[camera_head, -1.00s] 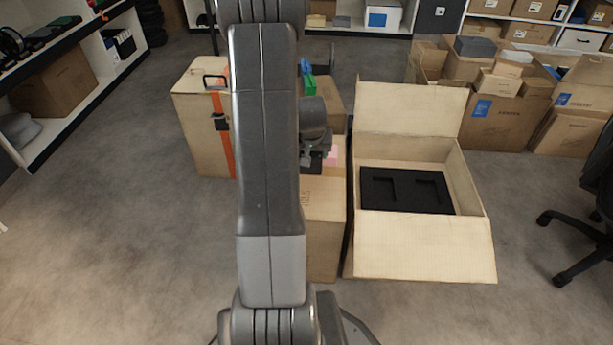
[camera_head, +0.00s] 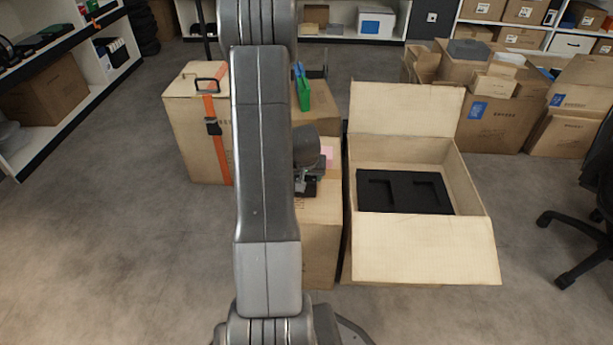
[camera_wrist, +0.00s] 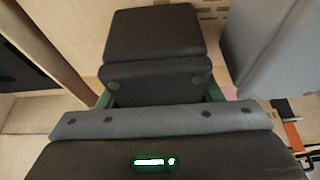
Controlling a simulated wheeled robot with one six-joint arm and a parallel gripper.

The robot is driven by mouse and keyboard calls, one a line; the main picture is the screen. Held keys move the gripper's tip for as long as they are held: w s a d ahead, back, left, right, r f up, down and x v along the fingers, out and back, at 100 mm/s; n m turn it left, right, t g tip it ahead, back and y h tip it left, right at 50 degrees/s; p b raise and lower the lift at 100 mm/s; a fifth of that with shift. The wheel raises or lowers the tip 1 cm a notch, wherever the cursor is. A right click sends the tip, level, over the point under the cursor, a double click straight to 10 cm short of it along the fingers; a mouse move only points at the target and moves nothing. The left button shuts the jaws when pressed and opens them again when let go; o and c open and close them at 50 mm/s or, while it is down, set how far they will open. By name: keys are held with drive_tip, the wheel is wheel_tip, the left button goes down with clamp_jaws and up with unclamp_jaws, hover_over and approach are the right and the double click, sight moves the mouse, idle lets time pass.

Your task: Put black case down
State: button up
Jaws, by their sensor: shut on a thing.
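My gripper (camera_head: 308,188) is partly hidden behind my arm in the head view. It is shut on a dark thing, which I take to be the black case, at the top of a tall closed carton (camera_head: 320,240). In the wrist view a dark block (camera_wrist: 155,35) lies beyond the gripper body; where the gripper ends and the case begins is hard to tell. I cannot tell whether the case touches the carton.
An open carton (camera_head: 430,250) with a black cut-out foam insert (camera_head: 405,190) stands on the right. A carton with an orange strap (camera_head: 185,125) stands on the left. Green things (camera_head: 302,90) are behind. An office chair (camera_head: 575,220) is far right. Floor at left is clear.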

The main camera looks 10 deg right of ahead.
drive_tip(key=o, duration=1.3)
drive_tip(key=shift+f, duration=0.1)
